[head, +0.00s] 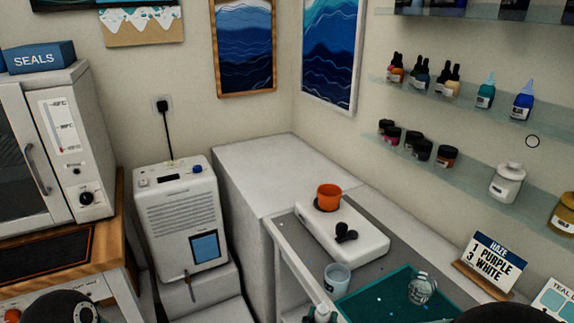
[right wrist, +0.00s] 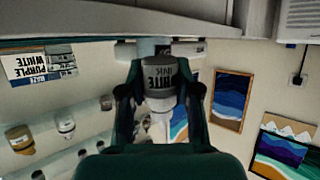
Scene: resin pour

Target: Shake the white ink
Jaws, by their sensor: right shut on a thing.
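The white ink bottle (right wrist: 160,82), pale with a grey band lettered as white ink, is between the fingers of my right gripper (right wrist: 158,98) in the right wrist view. The fingers are shut on its sides. That view is upside down; the bottle reads the same way up as the card behind it, so it looks roughly upright. In the head view my right gripper (head: 320,314) shows only in part at the bottom edge, with a bit of the bottle's top, left of the teal mat (head: 375,298). My left gripper is not in view.
A clear cup (head: 337,278) stands close to my right gripper. A glass vessel (head: 422,289) is on the mat. An orange cup (head: 329,196) stands on a white device (head: 345,232). The recipe card (head: 494,262) is at right. Shelves with several bottles line the wall.

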